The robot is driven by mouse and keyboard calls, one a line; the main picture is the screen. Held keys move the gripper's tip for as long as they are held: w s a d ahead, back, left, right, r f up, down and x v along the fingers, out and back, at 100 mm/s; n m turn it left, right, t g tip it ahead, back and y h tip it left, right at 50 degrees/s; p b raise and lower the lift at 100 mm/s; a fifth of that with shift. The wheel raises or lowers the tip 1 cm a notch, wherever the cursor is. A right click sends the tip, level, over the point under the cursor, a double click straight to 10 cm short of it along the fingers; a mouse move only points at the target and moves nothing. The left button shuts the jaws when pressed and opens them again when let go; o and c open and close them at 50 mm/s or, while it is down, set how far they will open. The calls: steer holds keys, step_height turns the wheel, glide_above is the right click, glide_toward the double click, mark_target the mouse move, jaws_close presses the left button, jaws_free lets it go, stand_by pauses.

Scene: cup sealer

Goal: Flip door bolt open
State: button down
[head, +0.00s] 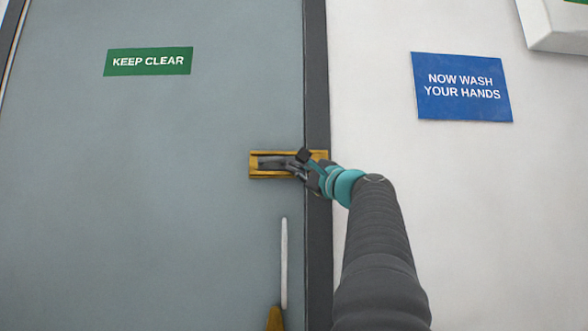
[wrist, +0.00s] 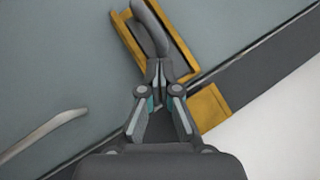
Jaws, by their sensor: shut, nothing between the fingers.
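The door bolt is a brass housing (head: 254,164) on the grey door's right edge, with a dark grey lever (head: 273,163) lying in it. A brass keeper part (head: 320,155) sits on the dark frame to its right. My gripper (head: 294,165) is at the right part of the housing, over the lever's end. In the wrist view, my gripper (wrist: 160,75) has its fingertips together at the near end of the lever (wrist: 150,28), inside the brass housing (wrist: 126,35). The keeper (wrist: 211,106) lies to the right of the fingers. Whether the fingertips touch the lever, I cannot tell.
The grey door (head: 150,200) fills the left, with a green KEEP CLEAR sign (head: 148,61). A pale vertical handle (head: 284,262) is below the bolt, with a brass piece (head: 274,319) at the bottom. A blue sign (head: 462,87) hangs on the white wall, right of the dark frame (head: 317,80).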

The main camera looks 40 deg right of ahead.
steer(key=d+b+v, duration=0.2)
steer(key=b+v, duration=0.1)
steer(key=v, duration=0.9)
steer(key=shift+f, duration=0.35)
steer(key=shift+w, duration=0.1)
steer(key=w+a+f+n+g+y, duration=0.1)
steer(key=w+a+f+n+g, duration=0.3)
steer(key=w+a+f, duration=0.55)
steer(key=w+a+f+n+g+y, duration=0.2)
steer(key=a+f+n+g, duration=0.35)
steer(key=a+f, duration=0.95)
steer(key=s+a+f+n+g, duration=0.2)
steer(key=s+a+f+n, duration=0.25)
steer(key=f, duration=0.45)
steer(key=s+a+f+n+g, duration=0.25)
steer(key=s+a+f, duration=0.25)
steer(key=f, duration=0.5)
steer(key=s+a+f+n+g+h+p, duration=0.1)
steer(key=s+a+f+n+g, duration=0.1)
steer(key=s+f+n, duration=0.4)
steer(key=s+f, duration=0.4)
steer(key=f, duration=0.3)
steer(key=shift+s+g+h+p, duration=0.3)
steer(key=shift+s+h, duration=0.05)
steer(key=shift+h, duration=0.05)
